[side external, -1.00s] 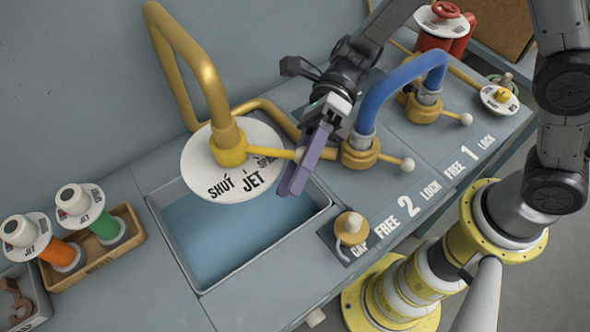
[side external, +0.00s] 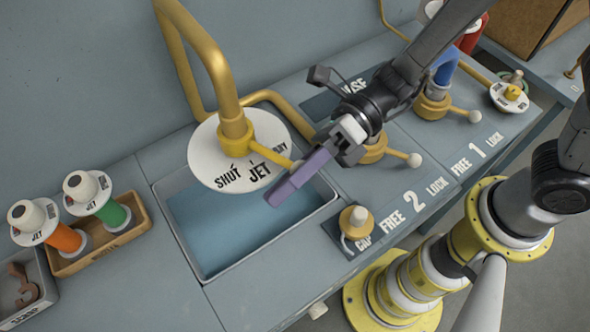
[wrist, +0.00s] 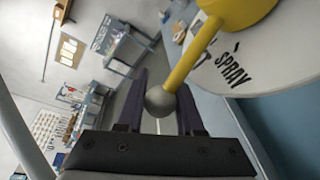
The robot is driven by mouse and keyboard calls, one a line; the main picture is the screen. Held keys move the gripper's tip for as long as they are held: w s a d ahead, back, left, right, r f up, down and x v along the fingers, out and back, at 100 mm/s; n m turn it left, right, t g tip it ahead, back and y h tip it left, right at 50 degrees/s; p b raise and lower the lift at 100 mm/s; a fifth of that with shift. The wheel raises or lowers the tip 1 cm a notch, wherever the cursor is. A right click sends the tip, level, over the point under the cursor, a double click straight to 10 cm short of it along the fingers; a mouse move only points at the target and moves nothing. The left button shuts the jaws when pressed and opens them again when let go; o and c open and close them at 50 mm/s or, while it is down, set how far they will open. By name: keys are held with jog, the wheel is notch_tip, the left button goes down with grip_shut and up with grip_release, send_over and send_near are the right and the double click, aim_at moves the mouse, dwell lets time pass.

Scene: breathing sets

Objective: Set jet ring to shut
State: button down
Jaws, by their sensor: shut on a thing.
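The jet ring's yellow hub (side external: 235,132) sits on the yellow pipe above the basin. The white disc (side external: 207,157) under the hub carries the words SHUT, JET and SPRAY. In the side view, the lever lies near the JET mark, between SHUT and SPRAY. My gripper (side external: 287,189) is shut on the lever's end. In the wrist view, the grey ball (wrist: 160,101) at the tip of the yellow lever sits between my purple fingers (wrist: 158,112).
A blue basin (side external: 322,207) lies below the disc. Another yellow lever (side external: 399,156) is close behind my gripper. A cap post (side external: 355,220) stands to the front right. A wooden tray (side external: 142,212) with orange and green canisters is at the left.

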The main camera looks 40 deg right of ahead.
jog(key=shift+w+a+m+t+h, duration=0.15)
jog(key=shift+a+m+t, duration=1.1)
jog(key=shift+t, duration=0.45)
jog(key=shift+w+a+m+t+h, duration=0.1)
jog(key=shift+a+m+t+h, duration=0.05)
jog(key=shift+a+m+t, duration=1.15)
jog(key=shift+d+t, duration=0.2)
jog(key=shift+t, duration=0.3)
jog(key=c, duration=0.5)
grip_release()
jog(key=shift+d, duration=0.1)
jog(key=shift+v, duration=6.8)
jog(key=shift+r, duration=0.1)
